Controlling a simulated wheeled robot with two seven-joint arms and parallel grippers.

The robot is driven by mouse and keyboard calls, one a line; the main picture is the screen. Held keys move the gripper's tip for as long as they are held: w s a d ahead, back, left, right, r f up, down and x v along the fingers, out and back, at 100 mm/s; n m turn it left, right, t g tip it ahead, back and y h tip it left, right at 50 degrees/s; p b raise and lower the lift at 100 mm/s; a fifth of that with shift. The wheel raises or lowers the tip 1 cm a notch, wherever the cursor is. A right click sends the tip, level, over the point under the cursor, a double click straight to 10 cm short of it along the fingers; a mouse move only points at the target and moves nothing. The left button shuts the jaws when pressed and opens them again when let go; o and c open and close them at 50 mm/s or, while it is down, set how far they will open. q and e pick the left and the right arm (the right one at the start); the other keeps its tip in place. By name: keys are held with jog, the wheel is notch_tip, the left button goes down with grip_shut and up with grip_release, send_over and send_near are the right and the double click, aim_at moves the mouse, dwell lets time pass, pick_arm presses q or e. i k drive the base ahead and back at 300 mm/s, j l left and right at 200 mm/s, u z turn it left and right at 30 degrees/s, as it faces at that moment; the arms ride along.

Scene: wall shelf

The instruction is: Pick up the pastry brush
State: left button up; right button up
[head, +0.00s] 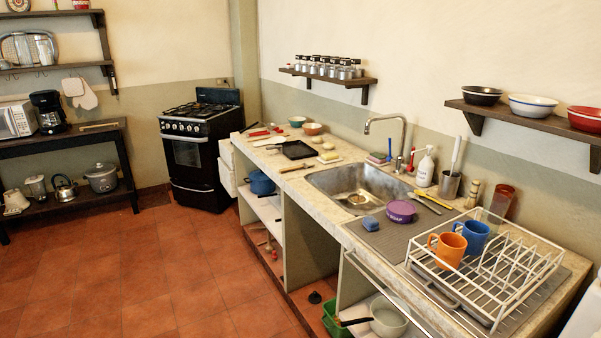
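I cannot pick out the pastry brush for certain at this size. A long thin tool with a yellow part (433,200) lies on the counter to the right of the sink and may be a brush. A light wooden-looking tool (295,167) lies on the counter left of the sink. A grey utensil holder (449,185) with an upright pale-handled tool (456,153) stands near the wall. Neither of my grippers is in view.
A wall shelf (545,121) carries bowls. The tiled floor at left is clear.

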aim_at(306, 167)
jog(key=i+j, duration=0.25)
jog(key=i, duration=0.25)
jog(key=i+j+u, duration=0.1)
jog(key=i+j, duration=0.15)
jog(key=i, duration=0.25)
jog(key=i+j, duration=0.25)
jog(key=i, duration=0.25)
jog(key=i+j+u, duration=0.1)
jog(key=i, duration=0.45)
jog(key=i+j, duration=0.3)
jog(key=i, duration=0.2)
jog(key=i+j+u, duration=0.1)
jog(key=i, duration=0.4)
